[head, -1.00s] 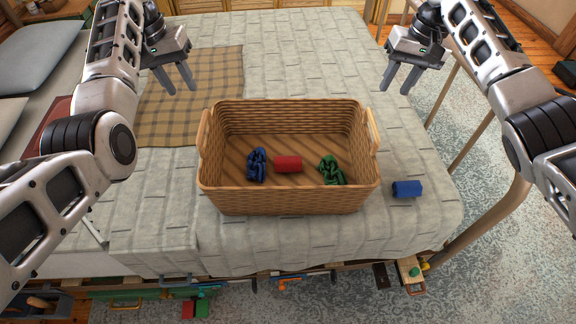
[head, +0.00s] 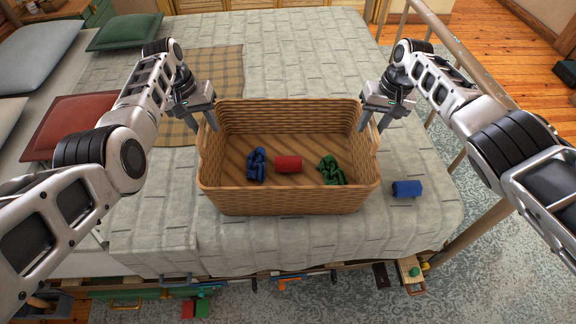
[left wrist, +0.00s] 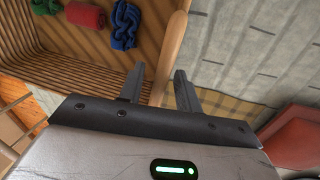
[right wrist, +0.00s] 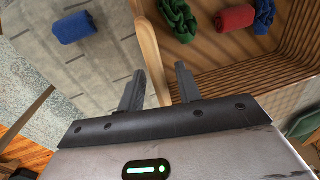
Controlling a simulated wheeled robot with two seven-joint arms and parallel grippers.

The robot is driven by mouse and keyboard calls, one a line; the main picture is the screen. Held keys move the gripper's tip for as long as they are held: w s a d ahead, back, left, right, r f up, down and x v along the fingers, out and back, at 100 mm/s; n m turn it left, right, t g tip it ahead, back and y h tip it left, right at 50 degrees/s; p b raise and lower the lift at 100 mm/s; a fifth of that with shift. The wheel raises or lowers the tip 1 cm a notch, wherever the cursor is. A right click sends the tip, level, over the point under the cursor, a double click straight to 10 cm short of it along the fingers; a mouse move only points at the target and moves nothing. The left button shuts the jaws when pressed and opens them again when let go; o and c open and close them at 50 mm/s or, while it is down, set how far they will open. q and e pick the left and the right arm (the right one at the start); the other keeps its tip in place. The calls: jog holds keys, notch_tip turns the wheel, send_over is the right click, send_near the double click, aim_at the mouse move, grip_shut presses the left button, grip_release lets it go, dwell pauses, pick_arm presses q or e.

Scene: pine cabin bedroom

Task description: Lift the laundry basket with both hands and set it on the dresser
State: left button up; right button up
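The wicker laundry basket (head: 288,202) stands upright on the bed. A blue cloth (head: 256,165), a red roll (head: 288,164) and a green cloth (head: 331,170) lie inside it. My left gripper (head: 200,118) is at the basket's left rim. In the left wrist view its open fingers (left wrist: 160,90) straddle the wooden handle (left wrist: 172,55), with gaps visible. My right gripper (head: 375,122) is at the right rim. In the right wrist view its open fingers (right wrist: 158,88) straddle the other handle (right wrist: 149,45). The dresser cannot be made out for certain.
A blue roll (head: 407,188) lies on the bed right of the basket. A plaid blanket (head: 222,70) and cushions, one red (head: 72,125) and one green (head: 125,31), lie behind and left. A wooden rail (head: 470,222) runs along the bed's right side.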

pick_arm(q)
grip_shut()
pick_arm(e)
grip_shut()
pick_arm(q)
jog(key=shift+r, duration=0.2)
pick_arm(e)
jog(key=shift+w+r, duration=0.1)
jog(key=shift+r, duration=0.05)
